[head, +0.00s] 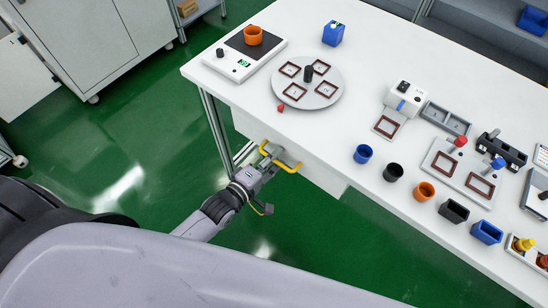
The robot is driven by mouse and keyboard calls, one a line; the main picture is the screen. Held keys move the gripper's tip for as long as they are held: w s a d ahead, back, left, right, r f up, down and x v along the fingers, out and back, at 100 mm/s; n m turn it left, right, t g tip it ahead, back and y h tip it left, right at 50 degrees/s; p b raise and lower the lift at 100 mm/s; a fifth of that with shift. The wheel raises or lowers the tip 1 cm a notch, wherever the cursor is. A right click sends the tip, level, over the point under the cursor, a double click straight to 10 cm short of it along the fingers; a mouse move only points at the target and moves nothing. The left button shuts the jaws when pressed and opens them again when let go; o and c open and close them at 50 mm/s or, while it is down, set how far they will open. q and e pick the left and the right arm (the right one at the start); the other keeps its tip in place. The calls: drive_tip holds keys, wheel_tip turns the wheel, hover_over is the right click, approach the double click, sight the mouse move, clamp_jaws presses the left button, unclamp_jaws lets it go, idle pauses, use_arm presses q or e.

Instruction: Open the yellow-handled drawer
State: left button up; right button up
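The yellow handle (290,168) sits on the front of a white drawer (322,178) under the near edge of the white table. The drawer front looks about flush with the unit, but the table top hides most of it. My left gripper (270,155) is at the handle, with its fingers overlapping the middle of the bar. The yellow shows on both sides of the fingers. Whether the fingers are closed on the bar or only around it is too small to tell. My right gripper is out of view.
The table (355,100) holds a scale (229,66) with an orange pot, a round grey turntable (325,93), a blue box (333,34), and several small cups and fixtures on the right. The green floor (130,140) left of the table is clear. Grey cabinets (75,40) stand behind.

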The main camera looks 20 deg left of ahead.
use_arm(q)
drive_tip(key=shift+c, duration=0.3)
clamp_jaws()
idle(0.6)
